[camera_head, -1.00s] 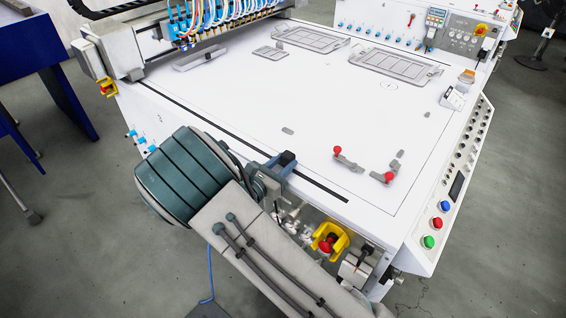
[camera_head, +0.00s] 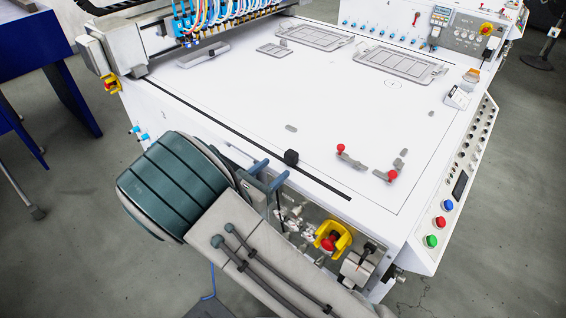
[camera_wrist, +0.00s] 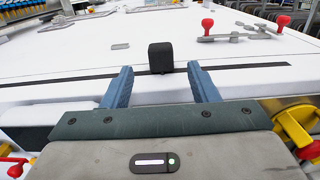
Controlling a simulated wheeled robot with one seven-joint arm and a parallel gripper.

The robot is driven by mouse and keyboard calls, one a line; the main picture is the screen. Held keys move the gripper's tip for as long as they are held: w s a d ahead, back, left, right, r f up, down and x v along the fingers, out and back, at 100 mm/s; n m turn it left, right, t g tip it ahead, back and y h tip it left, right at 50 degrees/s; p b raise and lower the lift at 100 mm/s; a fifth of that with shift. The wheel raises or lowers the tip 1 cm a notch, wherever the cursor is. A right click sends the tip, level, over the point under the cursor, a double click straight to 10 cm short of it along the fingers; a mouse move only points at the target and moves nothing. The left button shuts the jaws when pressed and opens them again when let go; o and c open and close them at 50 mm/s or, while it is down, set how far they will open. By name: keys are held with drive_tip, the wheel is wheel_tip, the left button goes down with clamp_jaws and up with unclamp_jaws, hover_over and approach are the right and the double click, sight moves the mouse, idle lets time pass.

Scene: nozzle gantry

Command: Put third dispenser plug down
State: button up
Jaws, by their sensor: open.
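The dispenser plug is a small black block (camera_head: 291,157). It stands upright on the black strip along the front edge of the white table. In the wrist view the plug (camera_wrist: 160,57) is just beyond the gap between my fingertips, apart from them. My gripper (camera_head: 273,176) has blue fingers and is open and empty, just off the table's front edge. In the wrist view my gripper (camera_wrist: 162,84) shows one finger on each side of the gap. The lower arm hides part of the machine's front.
Two red-knobbed clamps (camera_head: 350,158) stand to the right on the white table (camera_head: 240,120). Grey frames (camera_head: 402,66) lie at the back. The nozzle gantry (camera_head: 215,20) is at the back left. A yellow-guarded red button (camera_head: 330,241) is on the front, below the table edge.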

drive_tip(key=v, duration=0.6)
drive_tip(key=s+d+r+m+g, duration=0.2)
drive_tip(key=d+m+g, duration=0.4)
drive_tip(key=d, duration=0.3)
drive_tip(key=s+d+r+m+g, duration=0.2)
drive_tip(key=d+m+g, duration=0.35)
drive_tip(key=d, duration=0.35)
drive_tip(key=s+d+r+m+y, duration=0.2)
drive_tip(key=s+m+y, duration=0.3)
drive_tip(key=m, duration=0.3)
drive_tip(key=s+d+r+m+y, duration=0.3)
drive_tip(key=s+r+m+y, duration=0.2)
drive_tip(key=m, duration=0.4)
drive_tip(key=shift+s+d+y, duration=0.3)
drive_tip(key=shift+s+y, duration=0.2)
drive_tip(key=shift+s, duration=0.35)
drive_tip(key=shift+w+p+v, duration=0.2)
drive_tip(key=shift+p+v, duration=0.6)
drive_tip(key=shift+v, duration=0.15)
